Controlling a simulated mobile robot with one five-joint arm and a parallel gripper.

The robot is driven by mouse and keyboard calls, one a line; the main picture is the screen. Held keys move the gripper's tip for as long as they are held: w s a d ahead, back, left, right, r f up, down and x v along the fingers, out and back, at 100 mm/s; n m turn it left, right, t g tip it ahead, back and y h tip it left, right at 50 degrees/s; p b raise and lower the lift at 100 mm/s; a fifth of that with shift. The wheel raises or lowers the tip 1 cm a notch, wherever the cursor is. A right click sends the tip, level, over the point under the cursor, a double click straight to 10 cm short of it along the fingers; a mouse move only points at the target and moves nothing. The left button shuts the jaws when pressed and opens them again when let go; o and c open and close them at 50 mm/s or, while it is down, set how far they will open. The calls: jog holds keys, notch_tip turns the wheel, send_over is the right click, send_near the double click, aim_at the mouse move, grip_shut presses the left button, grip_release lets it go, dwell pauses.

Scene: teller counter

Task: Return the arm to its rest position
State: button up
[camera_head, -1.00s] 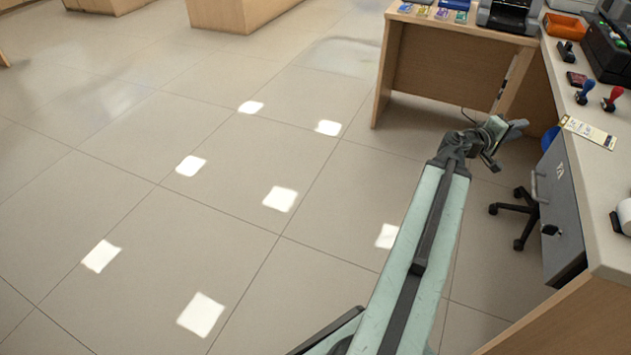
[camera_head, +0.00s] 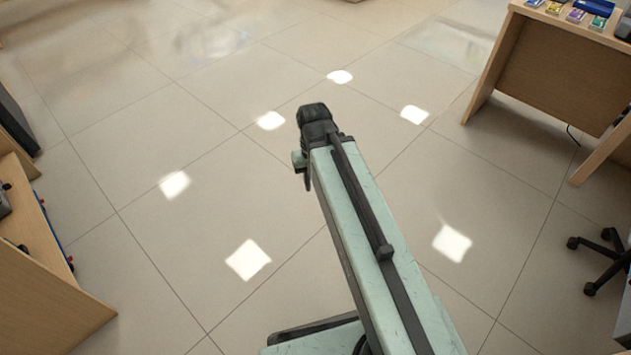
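My pale green arm (camera_head: 365,230) reaches up from the bottom of the head view, leaning left, over open floor. Its far end is a dark joint (camera_head: 316,122). A small pale green part and a dark part show just left of and below this joint. The links beyond it are mostly hidden behind the arm. I cannot make out my gripper or its fingers. Nothing is seen held, and the arm touches nothing in view.
The tiled floor (camera_head: 160,240) is clear around the arm. A wooden counter (camera_head: 555,70) with several small coloured items stands at upper right. A wheeled chair base (camera_head: 603,262) is at the right edge. Another wooden counter (camera_head: 45,290) stands at lower left.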

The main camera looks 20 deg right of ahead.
notch_tip(320, 180, up, 32)
jog(key=p, duration=3.1)
jog(key=shift+f, duration=0.25)
